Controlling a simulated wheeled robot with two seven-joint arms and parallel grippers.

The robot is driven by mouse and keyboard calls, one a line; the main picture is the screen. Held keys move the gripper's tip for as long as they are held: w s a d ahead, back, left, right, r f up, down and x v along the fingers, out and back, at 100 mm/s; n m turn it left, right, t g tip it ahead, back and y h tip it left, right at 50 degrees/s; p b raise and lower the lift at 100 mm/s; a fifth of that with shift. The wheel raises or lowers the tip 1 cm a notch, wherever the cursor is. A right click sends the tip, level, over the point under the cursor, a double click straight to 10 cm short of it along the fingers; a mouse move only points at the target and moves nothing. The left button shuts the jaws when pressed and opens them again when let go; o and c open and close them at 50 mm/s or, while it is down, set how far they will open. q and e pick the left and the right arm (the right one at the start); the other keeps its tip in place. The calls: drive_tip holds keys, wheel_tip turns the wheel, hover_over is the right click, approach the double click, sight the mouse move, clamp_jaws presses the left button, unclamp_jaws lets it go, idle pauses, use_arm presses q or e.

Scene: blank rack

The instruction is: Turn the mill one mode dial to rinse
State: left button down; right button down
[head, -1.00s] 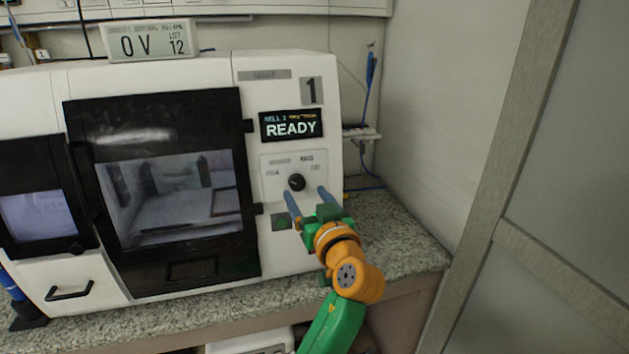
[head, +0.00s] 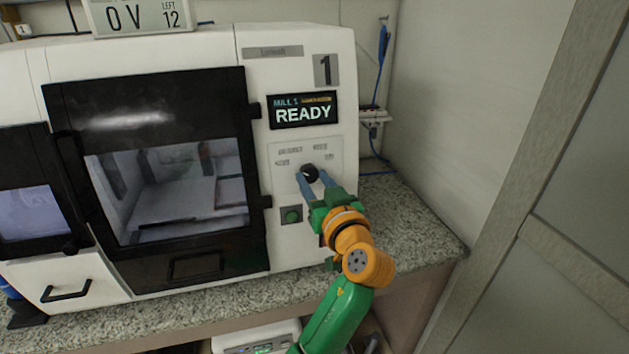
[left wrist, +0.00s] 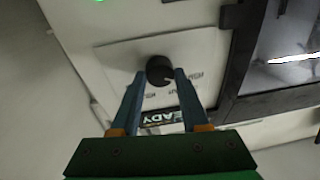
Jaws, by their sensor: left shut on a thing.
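The mill marked 1 (head: 259,235) is a white machine on the counter, with a screen (head: 303,110) reading READY. Its black round mode dial (head: 309,172) is on a pale panel below the screen, with small labels around it too blurred to read. The dial also shows in the left wrist view (left wrist: 159,70), with a light mark at its edge. My left gripper (head: 314,176) has its two blue fingers on either side of the dial, shut on it. In the left wrist view the fingertips (left wrist: 160,74) flank the dial. My right gripper is not in view.
A green button (head: 291,215) sits just below the dial. The black-framed mill door (head: 155,170) is shut, to the left. A wall (head: 440,110) stands to the right. A display sign (head: 142,16) is on top of the mill. The speckled counter (head: 400,225) is clear at right.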

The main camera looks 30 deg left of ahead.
use_arm(q)
drive_tip(key=shift+m, duration=0.3)
drive_tip(key=m+p, duration=0.2)
drive_tip(key=m, duration=0.2)
drive_tip(key=shift+s+r+t, duration=0.1)
drive_tip(key=shift+t, duration=0.3)
drive_tip(key=m+h+p, duration=0.1)
drive_tip(key=m+p, duration=0.2)
drive_tip(key=m, duration=0.1)
drive_tip(key=shift+a+t, duration=0.1)
drive_tip(key=shift+t, duration=0.3)
drive_tip(key=m+h+p, duration=0.1)
drive_tip(key=m+p, duration=0.3)
drive_tip(key=m, duration=0.1)
drive_tip(key=shift+s+r+t, duration=0.1)
drive_tip(key=shift+t, duration=0.2)
drive_tip(key=shift+a+m+h+p, duration=0.1)
drive_tip(key=shift+m+h+p, duration=0.4)
drive_tip(key=shift+m+p, duration=1.45)
drive_tip(key=shift+f+m, duration=0.2)
drive_tip(key=shift+m, duration=0.15)
drive_tip(key=shift+c, duration=2.1)
unclamp_jaws()
drive_tip(key=shift+s+b, duration=0.1)
drive_tip(key=shift+b, duration=0.2)
